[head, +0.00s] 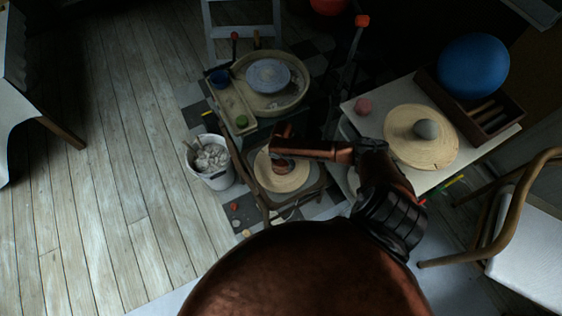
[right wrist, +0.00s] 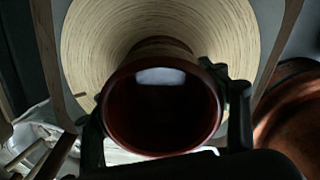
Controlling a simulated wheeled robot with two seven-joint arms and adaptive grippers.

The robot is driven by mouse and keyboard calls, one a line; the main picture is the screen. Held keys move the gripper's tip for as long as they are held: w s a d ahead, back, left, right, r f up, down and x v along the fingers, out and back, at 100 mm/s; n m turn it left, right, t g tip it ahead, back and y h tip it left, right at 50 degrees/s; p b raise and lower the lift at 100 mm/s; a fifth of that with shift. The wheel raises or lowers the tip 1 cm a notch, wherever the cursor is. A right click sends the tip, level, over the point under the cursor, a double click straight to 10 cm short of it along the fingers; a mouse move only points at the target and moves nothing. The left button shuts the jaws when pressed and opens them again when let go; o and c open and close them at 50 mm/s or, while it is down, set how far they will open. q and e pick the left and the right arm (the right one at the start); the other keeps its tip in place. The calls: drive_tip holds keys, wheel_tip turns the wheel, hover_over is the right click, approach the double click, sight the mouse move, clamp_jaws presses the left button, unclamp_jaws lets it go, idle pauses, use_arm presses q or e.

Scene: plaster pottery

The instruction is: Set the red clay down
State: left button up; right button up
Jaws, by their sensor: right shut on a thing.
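The red clay (right wrist: 160,143) is a dark red-brown, glossy, hollow round piece with its open mouth facing the camera in the right wrist view. My right gripper (right wrist: 166,112) is shut on it, one finger on each side. In the head view my right gripper (head: 281,156) reaches over a round wooden board (head: 291,183) on a chair, with the red clay (head: 282,166) mostly hidden below it. The board (right wrist: 90,42) also shows behind the clay in the right wrist view. I cannot tell whether the clay touches it. My left gripper is not in view.
A white bucket (head: 211,170) stands left of the chair. Behind is a potter's wheel (head: 268,75).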

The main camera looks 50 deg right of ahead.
sight(282, 164)
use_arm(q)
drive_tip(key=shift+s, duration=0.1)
use_arm(e)
drive_tip(key=shift+w+r, duration=0.15)
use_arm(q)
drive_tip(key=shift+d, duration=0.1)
use_arm(e)
drive_tip(key=o, duration=2.1)
drive_tip(key=shift+r, duration=0.25)
wheel_tip(282, 164, up, 3)
drive_tip(key=shift+d+f+p, duration=0.1)
drive_tip(key=shift+p, duration=0.7)
use_arm(q)
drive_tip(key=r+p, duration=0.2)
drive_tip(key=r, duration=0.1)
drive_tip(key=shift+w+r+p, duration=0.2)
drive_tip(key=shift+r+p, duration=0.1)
drive_tip(key=shift+p, duration=0.1)
use_arm(e)
wheel_tip(282, 164, up, 9)
drive_tip(key=shift+f, duration=0.2)
